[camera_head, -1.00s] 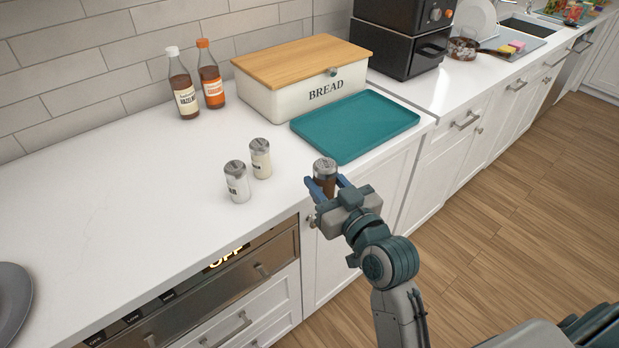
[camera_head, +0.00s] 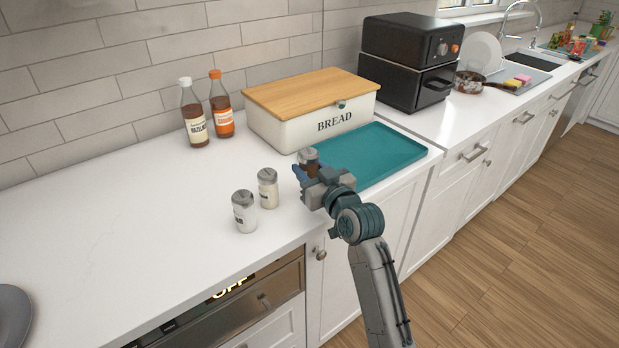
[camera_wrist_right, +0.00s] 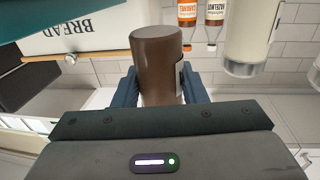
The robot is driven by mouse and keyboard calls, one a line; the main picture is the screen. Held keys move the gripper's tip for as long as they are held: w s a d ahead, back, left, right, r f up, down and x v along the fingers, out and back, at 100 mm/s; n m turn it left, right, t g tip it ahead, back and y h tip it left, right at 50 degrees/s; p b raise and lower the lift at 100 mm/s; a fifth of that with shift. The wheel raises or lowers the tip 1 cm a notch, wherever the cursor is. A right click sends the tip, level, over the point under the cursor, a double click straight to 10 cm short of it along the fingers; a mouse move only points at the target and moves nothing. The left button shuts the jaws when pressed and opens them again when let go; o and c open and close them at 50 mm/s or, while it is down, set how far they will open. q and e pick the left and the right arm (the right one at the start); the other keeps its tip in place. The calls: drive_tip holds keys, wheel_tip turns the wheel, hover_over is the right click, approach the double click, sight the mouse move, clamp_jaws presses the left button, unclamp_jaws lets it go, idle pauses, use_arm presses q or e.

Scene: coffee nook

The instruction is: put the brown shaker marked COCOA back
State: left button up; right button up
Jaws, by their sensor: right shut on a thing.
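The brown shaker (camera_head: 309,155) has a grey metal lid and is between the fingers of my right gripper (camera_head: 310,172), which is shut on it. My wrist and fingers hide most of it in the head view. In the right wrist view the brown shaker (camera_wrist_right: 158,65) fills the space between both fingers (camera_wrist_right: 158,88), and its label is mostly out of sight. It is over the counter beside the near left corner of the teal tray (camera_head: 372,158). I cannot tell whether its base touches the counter. My left gripper is not in view.
Two white shakers (camera_head: 244,212) (camera_head: 268,188) stand left of my right gripper. The bread box (camera_head: 310,122) stands behind the tray. Two syrup bottles (camera_head: 194,118) (camera_head: 221,108) stand by the wall. The left part of the counter (camera_head: 110,225) is mostly clear.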

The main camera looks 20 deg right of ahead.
drive_tip(key=shift+w+f, duration=0.1)
drive_tip(key=shift+w, duration=0.1)
wheel_tip(320, 180, down, 3)
drive_tip(key=shift+f+p, duration=0.1)
drive_tip(key=shift+p, duration=0.2)
drive_tip(key=shift+f, duration=0.15)
drive_tip(key=o, duration=0.5)
drive_tip(key=shift+f, duration=0.1)
drive_tip(key=o, duration=0.5)
drive_tip(key=shift+c, duration=0.2)
